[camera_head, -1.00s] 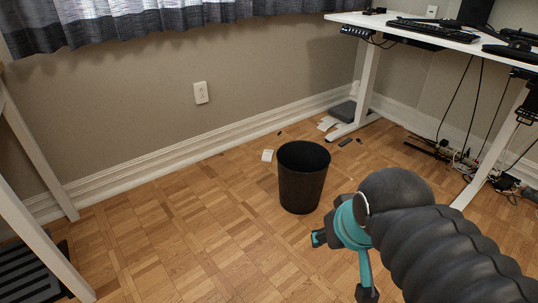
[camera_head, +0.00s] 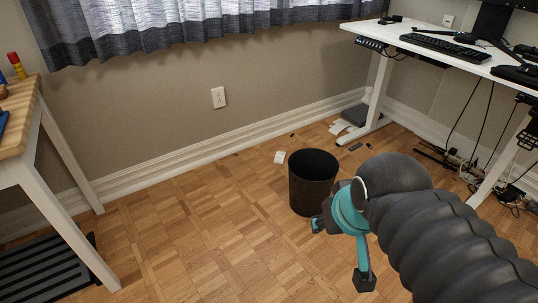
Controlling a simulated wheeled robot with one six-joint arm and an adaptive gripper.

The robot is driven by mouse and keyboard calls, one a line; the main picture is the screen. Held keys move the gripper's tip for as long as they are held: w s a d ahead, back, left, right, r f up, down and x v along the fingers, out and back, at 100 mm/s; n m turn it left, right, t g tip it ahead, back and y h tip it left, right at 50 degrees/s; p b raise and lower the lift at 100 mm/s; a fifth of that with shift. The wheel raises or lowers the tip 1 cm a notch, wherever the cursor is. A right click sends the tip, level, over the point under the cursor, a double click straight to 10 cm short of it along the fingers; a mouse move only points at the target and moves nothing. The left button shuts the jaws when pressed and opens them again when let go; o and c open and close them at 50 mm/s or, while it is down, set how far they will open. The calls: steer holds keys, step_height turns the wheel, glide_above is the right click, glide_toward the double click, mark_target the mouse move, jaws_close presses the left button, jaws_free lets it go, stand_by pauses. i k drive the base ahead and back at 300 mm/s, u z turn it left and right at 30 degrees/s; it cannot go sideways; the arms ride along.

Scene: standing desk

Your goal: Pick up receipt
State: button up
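Several more white papers (camera_head: 341,127) lie by the wall near the desk's left foot. My gripper (camera_head: 340,252) is at the lower right, its teal fingers spread and nothing between them. It is nearer to me than the bin and well apart from the papers.
The black bin (camera_head: 313,183) stands between my gripper and the slip. The white standing desk (camera_head: 392,40) is at right, with hanging cables and clutter below. A wooden table (camera_head: 20,120) is at left, with a black slatted thing (camera_head: 45,268) beneath. The middle floor is clear.

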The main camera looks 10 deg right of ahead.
mark_target(280, 156)
steer(key=u, duration=0.7)
steer(key=i, duration=3.15)
steer(key=z, duration=2.75)
